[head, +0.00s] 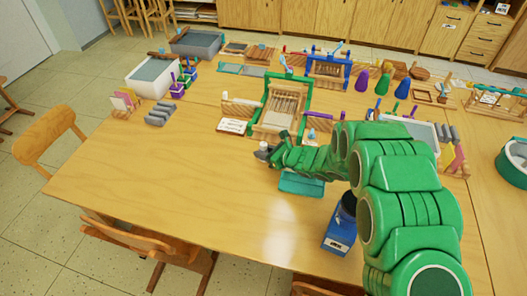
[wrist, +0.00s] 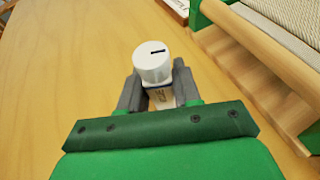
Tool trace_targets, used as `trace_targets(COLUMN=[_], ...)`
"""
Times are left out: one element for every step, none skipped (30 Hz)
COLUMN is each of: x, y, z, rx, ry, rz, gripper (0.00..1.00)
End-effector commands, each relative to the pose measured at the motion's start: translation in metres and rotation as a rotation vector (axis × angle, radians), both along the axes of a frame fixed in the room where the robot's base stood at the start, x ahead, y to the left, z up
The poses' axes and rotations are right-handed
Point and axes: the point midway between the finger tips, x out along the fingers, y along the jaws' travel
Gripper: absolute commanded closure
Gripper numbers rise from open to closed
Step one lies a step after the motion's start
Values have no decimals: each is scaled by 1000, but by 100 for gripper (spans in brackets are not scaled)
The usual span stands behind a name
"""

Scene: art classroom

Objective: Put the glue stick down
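In the head view my gripper (head: 263,152) is low over the table, in front of the green loom; the glue stick is too small to make out clearly there.
The green-framed loom (head: 285,103) stands just behind my gripper; its wooden bar (wrist: 250,80) is close on the right in the wrist view. A paper card (head: 232,126) lies behind. A blue box (head: 339,238) stands near the front edge. The table's left front (head: 160,185) is bare.

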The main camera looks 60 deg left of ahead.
Motion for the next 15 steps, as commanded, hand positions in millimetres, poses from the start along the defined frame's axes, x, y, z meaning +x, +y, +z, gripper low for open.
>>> trace_targets(x=[0, 0, 0, 0, 0, 0, 0, 0, 0, 0, 0, 0, 0, 0, 0], y=[0, 0, 0, 0, 0, 0, 0, 0, 0, 0, 0, 0, 0, 0, 0], z=[0, 0, 0, 0, 0, 0, 0, 0, 0, 0, 0, 1, 1, 2, 3], rx=[0, 0, 0, 0, 0, 0, 0, 0, 0, 0, 0, 0, 0, 0, 0], ry=[0, 0, 0, 0, 0, 0, 0, 0, 0, 0, 0, 0, 0, -1, -1], rz=[0, 0, 0, 0, 0, 0, 0, 0, 0, 0, 0, 0, 0, 0, 0], gripper=[59, 55, 49, 44, 43, 43, 43, 43, 43, 43, 43, 43, 43, 43, 43])
